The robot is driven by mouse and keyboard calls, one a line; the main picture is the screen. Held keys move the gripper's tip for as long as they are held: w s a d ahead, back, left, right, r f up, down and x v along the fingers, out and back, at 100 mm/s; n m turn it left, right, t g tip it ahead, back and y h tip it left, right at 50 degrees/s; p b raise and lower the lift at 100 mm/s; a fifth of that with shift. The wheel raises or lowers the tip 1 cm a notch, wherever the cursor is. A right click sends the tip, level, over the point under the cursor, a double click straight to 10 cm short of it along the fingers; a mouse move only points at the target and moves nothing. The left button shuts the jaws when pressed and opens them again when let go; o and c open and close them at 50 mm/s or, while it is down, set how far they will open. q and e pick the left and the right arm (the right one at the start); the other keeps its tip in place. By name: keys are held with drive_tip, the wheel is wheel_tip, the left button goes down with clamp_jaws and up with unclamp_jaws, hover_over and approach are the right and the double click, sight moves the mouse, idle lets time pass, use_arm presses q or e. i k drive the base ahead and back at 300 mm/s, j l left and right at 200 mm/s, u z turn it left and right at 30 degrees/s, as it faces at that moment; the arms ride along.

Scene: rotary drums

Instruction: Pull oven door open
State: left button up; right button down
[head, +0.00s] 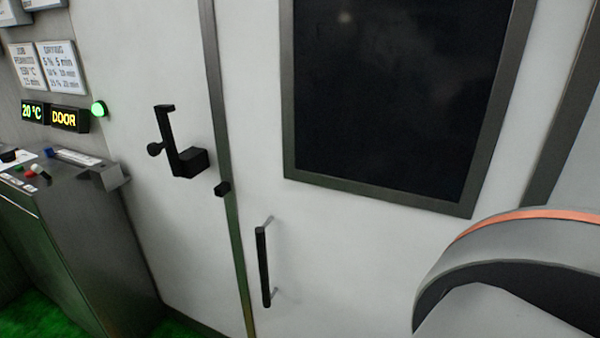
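The oven door (350,235) is a large white panel with a dark window (400,80) in a grey frame. It looks shut against the grey strip (222,130) along its left edge. A black vertical bar handle (263,265) stands off the door's lower left on two short posts. Nothing touches it. Neither gripper is in view; part of my arm fills the lower right corner.
At the left, a grey console (70,220) with coloured buttons juts out. Above it are a lit display reading "20 °C" and "DOOR" (66,118), a green lamp (99,109) and printed signs (60,66). The green floor (150,322) shows at the bottom.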

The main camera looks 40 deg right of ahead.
sight(356, 141)
drive_tip(key=z, duration=1.6)
